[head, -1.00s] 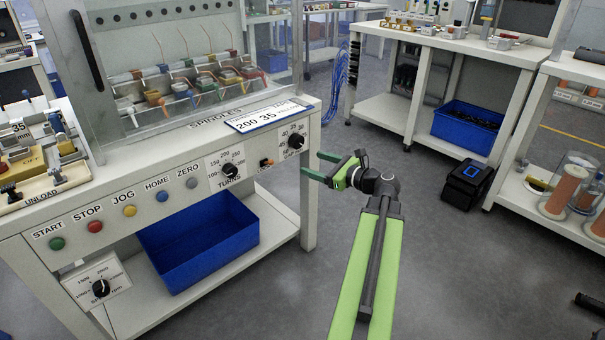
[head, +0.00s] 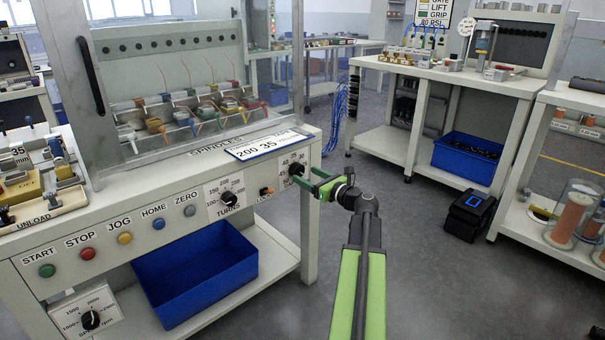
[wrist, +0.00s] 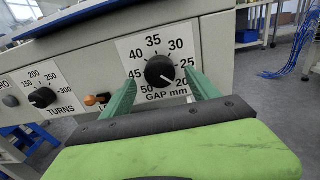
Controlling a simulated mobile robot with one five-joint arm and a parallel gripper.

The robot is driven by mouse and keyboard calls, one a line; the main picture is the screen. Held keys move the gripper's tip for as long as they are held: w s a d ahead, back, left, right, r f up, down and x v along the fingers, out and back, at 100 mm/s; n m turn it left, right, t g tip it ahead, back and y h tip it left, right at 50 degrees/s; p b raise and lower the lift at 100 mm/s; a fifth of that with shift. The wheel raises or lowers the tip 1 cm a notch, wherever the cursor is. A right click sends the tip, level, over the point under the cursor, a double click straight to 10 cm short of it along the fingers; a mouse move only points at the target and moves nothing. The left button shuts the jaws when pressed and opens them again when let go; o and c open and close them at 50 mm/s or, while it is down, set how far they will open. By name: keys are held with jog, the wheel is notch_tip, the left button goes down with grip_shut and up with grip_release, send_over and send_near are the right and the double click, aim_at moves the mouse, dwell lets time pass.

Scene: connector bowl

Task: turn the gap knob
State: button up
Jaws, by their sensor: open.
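The gap knob (wrist: 159,72) is a black round knob on a white dial plate marked "GAP mm", with numbers from 20 to 50. Its white pointer line points to the lower right, near 20. In the wrist view my gripper (wrist: 158,84) is open, with one green finger on each side of the knob. I cannot tell whether either finger touches it. In the head view the gap knob (head: 296,169) is at the right end of the machine's front panel, and my gripper (head: 309,178) reaches it from the right, partly covering the dial.
The turns knob (head: 229,198) and a small orange switch (wrist: 91,100) sit left of the gap dial. A card (head: 268,144) lies on the ledge above. A blue bin (head: 195,275) stands on the shelf below.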

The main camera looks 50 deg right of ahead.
aim_at(300, 172)
jog(key=shift+w+d, duration=0.1)
jog(key=shift+w, duration=1.65)
jog(key=c, duration=1.3)
jog(key=shift+d, duration=0.15)
jog(key=shift+c, duration=0.3)
